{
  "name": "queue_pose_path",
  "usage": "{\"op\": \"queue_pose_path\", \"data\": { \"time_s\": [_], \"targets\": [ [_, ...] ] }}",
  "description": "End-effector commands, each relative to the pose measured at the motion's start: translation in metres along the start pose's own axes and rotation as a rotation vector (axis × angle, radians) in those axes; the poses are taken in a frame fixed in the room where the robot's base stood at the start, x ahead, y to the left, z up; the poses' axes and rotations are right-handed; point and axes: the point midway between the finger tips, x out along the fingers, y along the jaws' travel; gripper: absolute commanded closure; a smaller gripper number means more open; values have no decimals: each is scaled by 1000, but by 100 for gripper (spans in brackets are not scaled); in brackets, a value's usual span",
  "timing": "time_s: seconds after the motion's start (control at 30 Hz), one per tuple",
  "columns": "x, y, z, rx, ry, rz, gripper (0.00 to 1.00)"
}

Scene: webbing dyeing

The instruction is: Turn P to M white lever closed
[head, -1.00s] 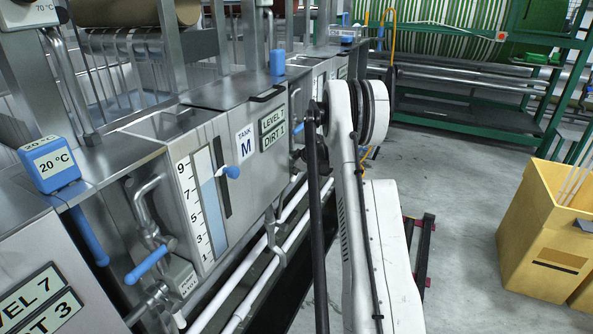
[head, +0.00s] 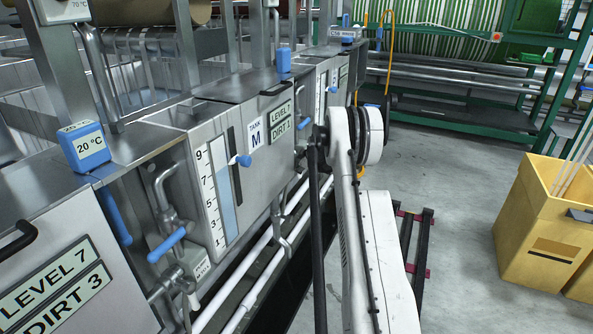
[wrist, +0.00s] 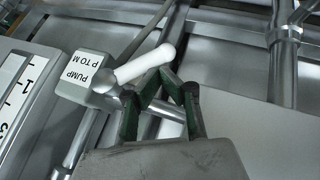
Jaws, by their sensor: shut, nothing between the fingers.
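The white lever (wrist: 147,64) shows in the wrist view as a short white rod on a metal pivot, slanting up to the right. A grey block labelled "PUMP P TO M" (wrist: 83,77) sits at its left. My gripper (wrist: 159,78) has its dark green fingers angled together at the tips, with nothing held. The tips are close to the lever's underside near its right end; I cannot tell whether they touch. In the head view the gripper and this lever cannot be made out; my arm hides part of the machine side.
Metal pipes (wrist: 282,55) run behind the lever. A yellow bin (head: 540,235) stands right. The floor between is mostly clear.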

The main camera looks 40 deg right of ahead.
Motion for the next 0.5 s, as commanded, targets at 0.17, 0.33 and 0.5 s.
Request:
{"op": "queue_pose_path", "data": {
  "time_s": [0.17,0.33,0.5],
  "targets": [
    [11,0,8,0,0,0,100],
    [20,1,14,0,0,0,100],
    [27,3,19,0,0,1,100]
  ]
}}
